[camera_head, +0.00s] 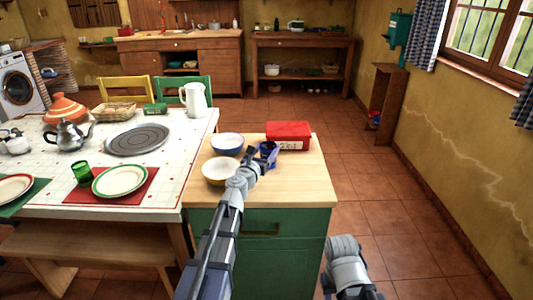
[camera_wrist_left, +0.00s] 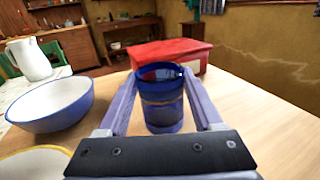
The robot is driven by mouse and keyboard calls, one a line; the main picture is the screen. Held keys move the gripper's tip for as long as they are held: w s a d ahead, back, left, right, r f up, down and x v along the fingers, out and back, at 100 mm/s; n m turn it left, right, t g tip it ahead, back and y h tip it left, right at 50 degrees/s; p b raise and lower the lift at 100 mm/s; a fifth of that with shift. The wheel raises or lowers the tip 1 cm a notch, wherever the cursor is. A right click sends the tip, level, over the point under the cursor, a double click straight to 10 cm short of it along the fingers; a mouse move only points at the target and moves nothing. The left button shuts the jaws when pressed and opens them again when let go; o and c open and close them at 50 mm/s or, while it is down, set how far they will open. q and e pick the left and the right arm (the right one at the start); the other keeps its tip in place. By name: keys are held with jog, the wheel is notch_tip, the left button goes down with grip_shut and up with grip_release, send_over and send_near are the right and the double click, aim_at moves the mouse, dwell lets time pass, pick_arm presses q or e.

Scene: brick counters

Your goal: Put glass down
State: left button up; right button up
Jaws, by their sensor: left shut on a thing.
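A blue glass (camera_head: 268,148) is over the wooden top of the green cabinet (camera_head: 310,180), in front of the red box. My left gripper (camera_head: 267,159) is shut on it. In the left wrist view the glass (camera_wrist_left: 160,98) is upright between the two fingers (camera_wrist_left: 160,103), with its open rim up. I cannot tell whether its base touches the wooden top. Part of my right arm shows at the bottom of the head view, but its gripper does not show.
A red box (camera_head: 288,132) stands just behind the glass. A blue-rimmed bowl (camera_head: 227,143) and a yellow bowl (camera_head: 220,171) stand to its left. The front right of the top is bare. A white pitcher (camera_head: 194,100) stands on the tiled table (camera_head: 60,211).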

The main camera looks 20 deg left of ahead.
aim_at(267, 153)
pick_arm(q)
jog(key=shift+f, duration=0.25)
jog(key=o, duration=1.5)
jog(key=shift+r, duration=0.1)
jog(key=shift+r, duration=0.1)
jog(key=shift+r, duration=0.15)
jog(key=s, duration=0.4)
jog(key=s+a, duration=0.1)
jog(key=s, duration=0.7)
jog(key=shift+a, duration=0.15)
jog(key=shift+o, duration=0.3)
jog(key=w, duration=0.3)
jog(key=w+d+f, duration=0.1)
jog(key=w, duration=0.1)
jog(key=shift+b, duration=0.4)
jog(key=shift+r, duration=0.15)
jog(key=w, duration=0.6)
jog(key=shift+w+d, duration=0.35)
jog(key=shift+d, duration=0.05)
